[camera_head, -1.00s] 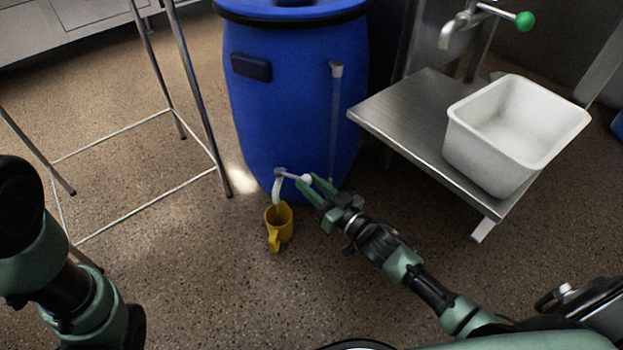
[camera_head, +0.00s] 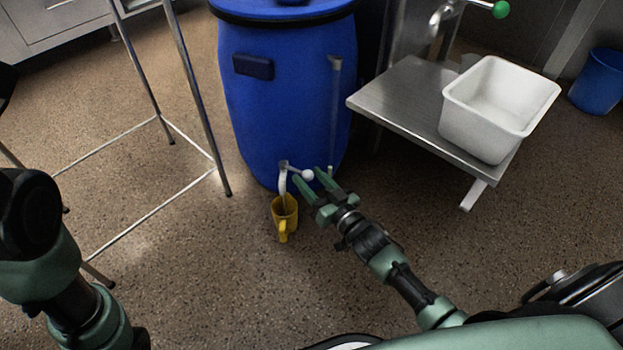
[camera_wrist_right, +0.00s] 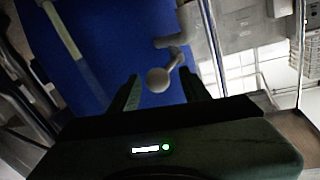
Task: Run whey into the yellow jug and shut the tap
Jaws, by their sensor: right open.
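The blue barrel (camera_head: 285,100) has a small tap (camera_head: 284,166) low on its front. A lever with a pale round knob (camera_head: 307,174) points right from the tap. A pale strip hangs from the tap to the mouth of the yellow jug (camera_head: 284,222), which stands upright on the floor. I cannot tell how much is spout or whey, and the jug's fill level is unclear. My right gripper (camera_head: 308,178) is open, its fingers either side of the knob; the wrist view shows the knob (camera_wrist_right: 158,80) between the fingertips. My left gripper is out of view.
A steel table (camera_head: 400,95) with a white tub (camera_head: 480,133) stands right of the barrel. Above it is a green-knobbed tap (camera_head: 501,9). A metal frame stand (camera_head: 203,120) is on the left. The floor in front of the jug is clear.

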